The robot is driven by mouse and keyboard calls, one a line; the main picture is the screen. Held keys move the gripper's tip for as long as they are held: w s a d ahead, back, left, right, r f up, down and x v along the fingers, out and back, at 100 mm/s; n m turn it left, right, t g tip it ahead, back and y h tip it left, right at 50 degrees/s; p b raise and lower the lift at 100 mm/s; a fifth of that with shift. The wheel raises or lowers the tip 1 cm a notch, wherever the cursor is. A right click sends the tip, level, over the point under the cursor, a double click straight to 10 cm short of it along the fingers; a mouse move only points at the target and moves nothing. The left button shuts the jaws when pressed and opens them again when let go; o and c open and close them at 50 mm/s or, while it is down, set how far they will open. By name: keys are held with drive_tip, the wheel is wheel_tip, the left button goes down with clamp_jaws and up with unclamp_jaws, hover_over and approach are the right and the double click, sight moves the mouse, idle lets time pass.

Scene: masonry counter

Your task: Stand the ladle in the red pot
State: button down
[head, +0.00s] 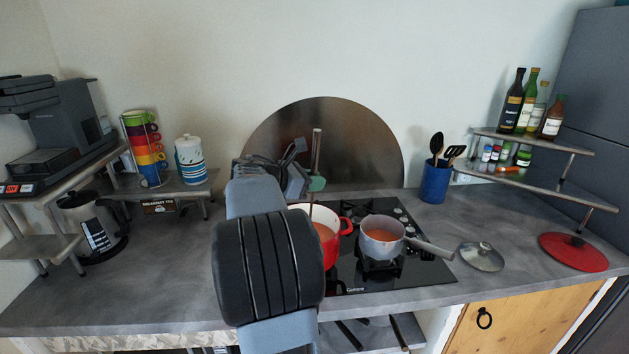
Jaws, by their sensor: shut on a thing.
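The ladle (317,147) is a long, thin grey-brown handle, roughly upright. My gripper (315,183) is shut on its handle, above the red pot. The red pot (330,250) stands on the left part of the black hob, with orange-brown contents and a red side handle at right. The ladle's lower shaft runs down in front of or into the pot's opening. Its bowl end is not clearly visible, so I cannot tell whether it touches the bottom. My arm hides the pot's left side.
A grey saucepan (382,244) stands right of the red pot, its handle pointing right. A glass lid (481,257) and red lid (573,252) lie on the counter at right. A blue utensil holder (435,183) stands behind. A round metal panel (365,145) leans behind the hob.

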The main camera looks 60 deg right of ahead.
drive_tip(key=c, duration=1)
unclamp_jaws()
